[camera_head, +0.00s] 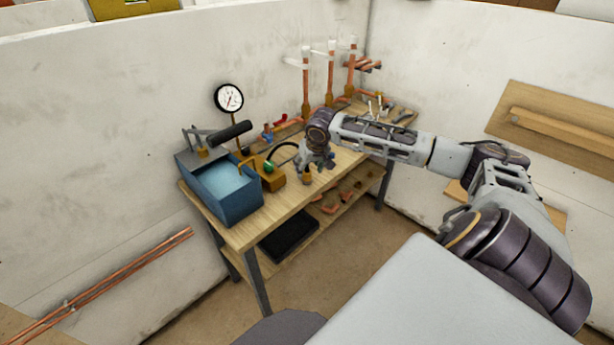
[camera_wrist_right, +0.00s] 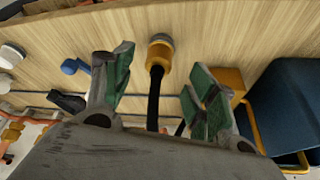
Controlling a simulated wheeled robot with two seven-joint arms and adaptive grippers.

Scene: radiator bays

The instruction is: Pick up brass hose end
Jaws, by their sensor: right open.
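The brass hose end (camera_wrist_right: 159,54) is a short brass-coloured fitting with a grey tip on a black hose. In the right wrist view it lies over the wooden workbench (camera_wrist_right: 215,25), between and slightly beyond the fingertips. My right gripper (camera_wrist_right: 158,78) is open, with green-padded fingers either side of the hose and apart from the brass. In the head view the brass hose end (camera_head: 307,177) shows just below my right gripper (camera_head: 316,161), near the bench's front edge. My left gripper is not in view.
A blue open tank (camera_head: 232,209) stands at the bench's left end, beside a yellow block (camera_head: 271,174). A round gauge (camera_head: 229,98) rises behind them. Upright copper pipes (camera_head: 331,80) stand at the back. A lower shelf (camera_head: 319,218) holds pipe pieces.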

